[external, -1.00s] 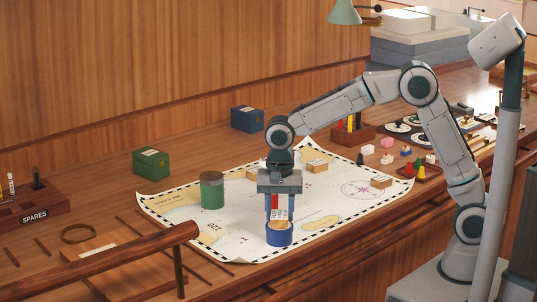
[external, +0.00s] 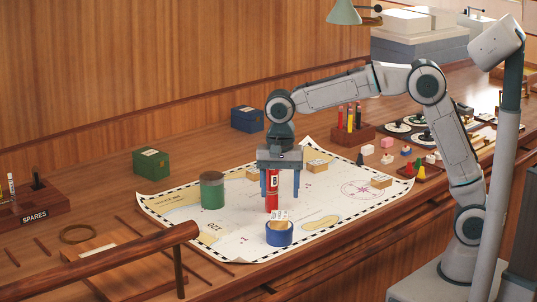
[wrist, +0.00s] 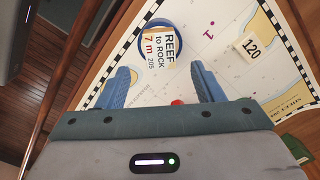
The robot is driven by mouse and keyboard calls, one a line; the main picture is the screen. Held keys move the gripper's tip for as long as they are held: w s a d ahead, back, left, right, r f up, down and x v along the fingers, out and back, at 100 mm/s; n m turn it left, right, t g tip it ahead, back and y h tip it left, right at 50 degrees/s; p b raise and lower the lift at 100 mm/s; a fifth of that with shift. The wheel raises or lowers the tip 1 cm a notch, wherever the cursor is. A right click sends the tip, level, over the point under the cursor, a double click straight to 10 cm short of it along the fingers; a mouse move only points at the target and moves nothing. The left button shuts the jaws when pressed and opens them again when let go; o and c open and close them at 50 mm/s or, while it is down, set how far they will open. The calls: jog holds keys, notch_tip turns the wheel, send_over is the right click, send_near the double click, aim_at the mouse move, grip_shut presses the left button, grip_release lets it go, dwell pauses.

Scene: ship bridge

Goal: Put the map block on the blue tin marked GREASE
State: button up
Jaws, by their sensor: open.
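The map block (external: 281,216), tan with a white printed card, rests on top of the blue tin (external: 279,237). In the wrist view the block's card (wrist: 160,48) reads "REEF to ROCK 7 m 205", and the tin's blue rim (wrist: 142,65) shows around it. No GREASE marking is readable. My gripper (external: 280,194) is open and empty, above and behind the tin, apart from the block. Its blue fingertips (wrist: 165,85) point towards the tin in the wrist view.
A red cylinder (external: 271,200) marked "B" stands close behind or below my fingers; its top (wrist: 177,102) peeks out in the wrist view. A green tin (external: 212,192) stands to the left. Other blocks (external: 381,181) lie on the chart (external: 335,205). The chart's right part is mostly clear.

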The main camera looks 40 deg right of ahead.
notch_tip(320, 180, up, 6)
jog(key=f, duration=0.1)
jog(key=s+d+n+t, duration=0.1)
jog(key=s+d+n, duration=0.1)
jog(key=d, duration=0.7)
jog(key=s+d+n, duration=0.2)
jog(key=d, duration=0.7)
jog(key=s+d+f+n+t, duration=0.1)
jog(key=s+d+f+n, duration=0.1)
jog(key=s+d, duration=0.4)
jog(key=s+d+f+n+t, duration=0.1)
jog(key=s+d+f+n, duration=0.2)
jog(key=s+d, duration=0.3)
jog(key=shift+s+d+f, duration=0.35)
jog(key=shift+d+f, duration=0.4)
jog(key=shift+d, duration=0.25)
